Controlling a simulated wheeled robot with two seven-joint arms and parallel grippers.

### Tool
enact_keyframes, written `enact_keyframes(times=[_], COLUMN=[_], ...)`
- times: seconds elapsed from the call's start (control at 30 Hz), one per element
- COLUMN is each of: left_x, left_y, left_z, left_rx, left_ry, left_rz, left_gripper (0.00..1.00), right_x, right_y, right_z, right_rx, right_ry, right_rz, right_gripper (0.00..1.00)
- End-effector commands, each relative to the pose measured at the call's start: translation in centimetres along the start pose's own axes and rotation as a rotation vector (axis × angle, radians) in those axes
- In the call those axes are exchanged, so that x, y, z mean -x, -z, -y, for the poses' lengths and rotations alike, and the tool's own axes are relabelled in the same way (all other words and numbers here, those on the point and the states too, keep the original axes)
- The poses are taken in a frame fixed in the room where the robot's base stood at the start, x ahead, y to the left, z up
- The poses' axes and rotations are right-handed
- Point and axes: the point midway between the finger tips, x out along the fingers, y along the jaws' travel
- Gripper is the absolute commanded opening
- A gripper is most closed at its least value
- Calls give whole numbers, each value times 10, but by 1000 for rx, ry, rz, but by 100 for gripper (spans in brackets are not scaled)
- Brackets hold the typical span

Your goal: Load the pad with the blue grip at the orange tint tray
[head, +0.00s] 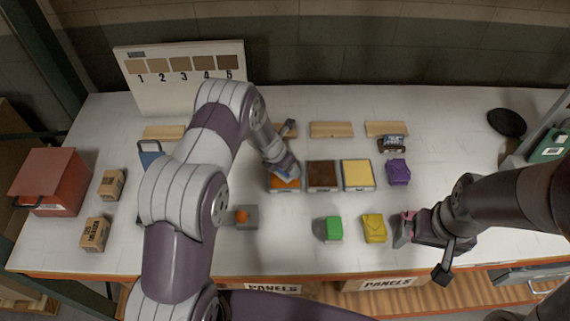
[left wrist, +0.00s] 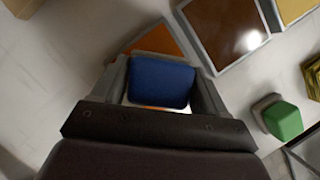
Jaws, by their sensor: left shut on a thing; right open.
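The pad with the blue grip is in my left gripper (head: 287,168); the blue grip (left wrist: 160,82) lies between both fingers in the left wrist view. The pad is over the orange tint tray (head: 284,187), whose orange surface (left wrist: 158,42) shows around the grip. The pad's underside is hidden, so I cannot tell whether it touches the tint. My right gripper (head: 424,250) is open, low over the front right of the table, beside a small pinkish thing (head: 404,226) it partly hides.
A brown tray (head: 322,176) and a yellow tray (head: 358,175) stand right of the orange one. Green (head: 333,228), yellow (head: 374,228) and purple (head: 398,172) blocks stand nearby. A numbered swatch board (head: 160,85) is at the back. A red box (head: 50,180) and small cartons are at left.

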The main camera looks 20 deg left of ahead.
Motion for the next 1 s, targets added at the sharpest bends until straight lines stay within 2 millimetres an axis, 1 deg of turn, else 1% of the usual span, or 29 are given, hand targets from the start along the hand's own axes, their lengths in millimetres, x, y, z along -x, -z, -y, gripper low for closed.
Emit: enact_keyframes(times=[0.47, 1.0], left_x=[0, -7], left_y=[0, 3], left_z=[0, 0], left_rx=[0, 0], left_ry=[0, 0], left_rz=[0, 0], left_gripper=[49, 49], right_x=[0, -6], right_y=[0, -1], right_z=[0, 0], right_rx=[0, 0], right_ry=[0, 0], right_rz=[0, 0], right_gripper=[100, 100])
